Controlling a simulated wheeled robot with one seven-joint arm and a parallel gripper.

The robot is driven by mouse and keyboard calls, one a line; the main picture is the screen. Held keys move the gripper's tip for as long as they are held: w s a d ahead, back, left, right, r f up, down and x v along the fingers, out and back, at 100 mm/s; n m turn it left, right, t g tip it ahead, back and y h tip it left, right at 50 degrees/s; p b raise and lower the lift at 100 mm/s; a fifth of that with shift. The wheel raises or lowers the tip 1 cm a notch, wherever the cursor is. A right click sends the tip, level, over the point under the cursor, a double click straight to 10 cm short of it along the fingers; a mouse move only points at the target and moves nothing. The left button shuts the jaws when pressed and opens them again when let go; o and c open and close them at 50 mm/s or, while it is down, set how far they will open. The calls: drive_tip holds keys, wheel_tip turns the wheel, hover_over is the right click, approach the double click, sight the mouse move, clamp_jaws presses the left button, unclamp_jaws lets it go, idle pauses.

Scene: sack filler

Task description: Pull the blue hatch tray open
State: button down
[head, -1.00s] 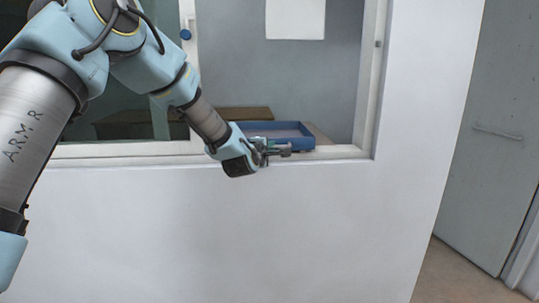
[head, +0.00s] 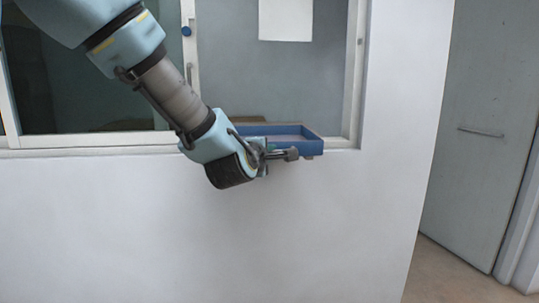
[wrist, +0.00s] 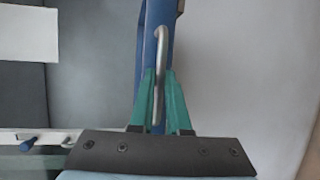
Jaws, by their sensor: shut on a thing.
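The blue hatch tray (head: 312,146) sits in the window opening and sticks out over the sill toward me. In the wrist view its blue front wall (wrist: 148,50) carries a bent metal handle (wrist: 161,45). My gripper (head: 290,154) is at the tray's front. In the wrist view its green fingers (wrist: 158,88) are on both sides of the handle and shut on it. The inside of the tray is partly hidden behind my wrist in the head view.
The white window frame (head: 352,80) and sill surround the opening. A sliding glass pane with a blue knob (head: 186,31) is at left. A white sheet (head: 285,18) hangs behind the tray. A grey door (head: 480,130) stands at right. The wall below is bare.

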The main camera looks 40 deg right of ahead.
drive_tip(key=c, duration=0.9)
unclamp_jaws()
drive_tip(key=b+v, duration=0.1)
drive_tip(key=v, duration=0.9)
drive_tip(key=shift+s+a+r, duration=0.1)
drive_tip(key=shift+a+r, duration=0.05)
drive_tip(key=shift+a, duration=0.2)
drive_tip(key=w+a+f+m+y+p, duration=0.2)
drive_tip(key=w+a+f+y, duration=0.15)
drive_tip(key=w+a, duration=0.45)
drive_tip(key=w+a+f+m+y+p, duration=0.25)
drive_tip(key=w+a+y, duration=0.35)
drive_tip(key=a, duration=0.4)
drive_tip(key=s+a+f+m+g+y+p, duration=0.1)
drive_tip(key=a+g, duration=0.1)
drive_tip(key=a, duration=0.7)
drive_tip(key=s+a+f+m+g+y+p, duration=0.1)
drive_tip(key=a+f+g+y+p, duration=0.1)
drive_tip(key=a, duration=0.7)
drive_tip(key=s+a+f+m+g+y+p, duration=0.1)
drive_tip(key=a+g, duration=0.1)
drive_tip(key=a, duration=0.8)
drive_tip(key=shift+f+y, duration=0.25)
